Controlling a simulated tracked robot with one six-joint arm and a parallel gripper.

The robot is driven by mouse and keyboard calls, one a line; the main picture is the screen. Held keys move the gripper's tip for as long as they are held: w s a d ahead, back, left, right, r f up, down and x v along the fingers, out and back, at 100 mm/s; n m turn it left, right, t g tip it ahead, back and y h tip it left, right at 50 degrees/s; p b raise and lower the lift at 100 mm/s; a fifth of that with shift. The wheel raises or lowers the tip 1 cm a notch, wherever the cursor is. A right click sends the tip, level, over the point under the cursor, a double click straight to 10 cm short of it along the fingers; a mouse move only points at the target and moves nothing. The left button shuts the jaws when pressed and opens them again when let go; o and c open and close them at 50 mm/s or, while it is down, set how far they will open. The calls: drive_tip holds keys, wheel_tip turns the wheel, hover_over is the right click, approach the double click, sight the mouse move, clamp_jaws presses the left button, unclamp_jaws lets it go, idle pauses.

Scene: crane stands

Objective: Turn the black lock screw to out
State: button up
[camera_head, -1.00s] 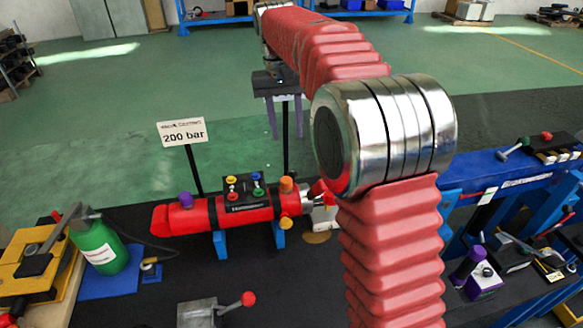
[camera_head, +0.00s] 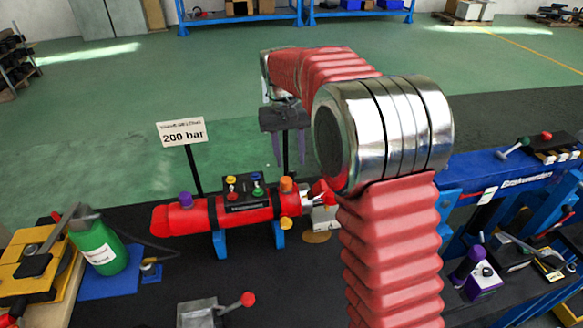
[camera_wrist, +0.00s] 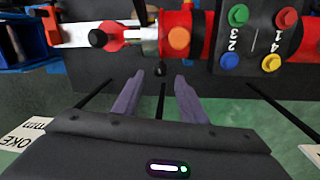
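A red cylinder (camera_head: 190,215) lies on blue supports, with an orange knob (camera_wrist: 178,39) near its rod end. In the wrist view a black round knob (camera_wrist: 97,38) sits on the white-and-red rod end. A small black knob (camera_wrist: 160,69) also shows beside the cylinder, near the orange knob. I cannot tell for sure which of these is the lock screw. My gripper (camera_wrist: 160,78) is open and empty, its two purple fingers apart and pointing toward the cylinder. In the head view my gripper (camera_head: 288,160) hangs behind and above the cylinder, apart from it.
A 200 bar sign (camera_head: 182,132) on a thin black post stands behind the cylinder. A green bottle (camera_head: 98,247) is at left, and a red-tipped lever (camera_head: 248,299) is at front. A blue beam (camera_head: 515,176) is at right. My red arm hides part of the middle.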

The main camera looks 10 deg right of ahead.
sight(292, 175)
drive_tip(key=shift+d+f, duration=0.2)
drive_tip(key=shift+f, duration=2.05)
drive_tip(key=shift+c, duration=0.5)
clamp_jaws()
